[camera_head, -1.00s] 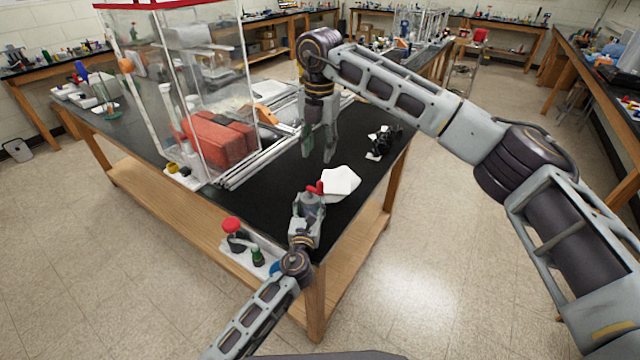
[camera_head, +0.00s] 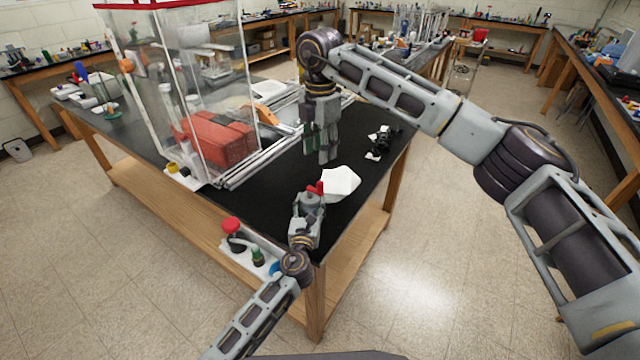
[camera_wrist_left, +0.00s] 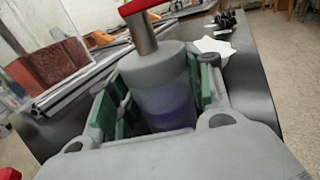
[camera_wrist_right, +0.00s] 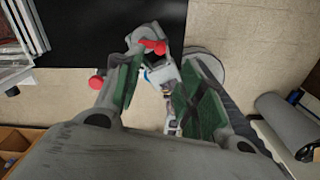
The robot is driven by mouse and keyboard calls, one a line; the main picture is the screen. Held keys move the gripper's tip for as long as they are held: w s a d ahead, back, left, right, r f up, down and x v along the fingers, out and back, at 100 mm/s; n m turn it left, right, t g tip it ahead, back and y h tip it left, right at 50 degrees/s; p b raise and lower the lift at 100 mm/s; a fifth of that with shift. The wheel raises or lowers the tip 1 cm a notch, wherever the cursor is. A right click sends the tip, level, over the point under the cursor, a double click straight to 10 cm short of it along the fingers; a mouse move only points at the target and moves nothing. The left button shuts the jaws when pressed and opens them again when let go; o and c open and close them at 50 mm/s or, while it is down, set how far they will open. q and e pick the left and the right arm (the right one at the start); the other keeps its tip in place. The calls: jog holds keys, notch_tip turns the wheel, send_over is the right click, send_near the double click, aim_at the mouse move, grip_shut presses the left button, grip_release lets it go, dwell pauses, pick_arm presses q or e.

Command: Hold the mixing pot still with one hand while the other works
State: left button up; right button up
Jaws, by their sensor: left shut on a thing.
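The mixing pot (camera_wrist_left: 165,95) is a pale cylinder with purple contents. A metal stem with a red top (camera_wrist_left: 137,10) rises from it. It stands between the green-padded fingers of my left gripper (camera_wrist_left: 158,100), which is shut on it. In the head view, my left gripper (camera_head: 312,194) is at the table's near corner, hides most of the pot, and leaves red parts (camera_head: 316,187) visible. My right gripper (camera_head: 320,157) hangs fingers-down above the table, behind the pot and apart from it. In the right wrist view, its green-padded fingers (camera_wrist_right: 162,85) are apart with nothing gripped.
A white crumpled piece (camera_head: 341,182) lies right beside the pot. A dark small device (camera_head: 383,140) is farther right. A clear enclosure with red blocks (camera_head: 217,138) and metal rails (camera_head: 258,155) fill the left. A red-topped item (camera_head: 231,225) stands at the front edge.

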aim_at(320, 182)
jog(key=shift+f, duration=0.15)
jog(key=shift+f, duration=5.85)
jog(key=shift+c, duration=0.2)
grip_shut()
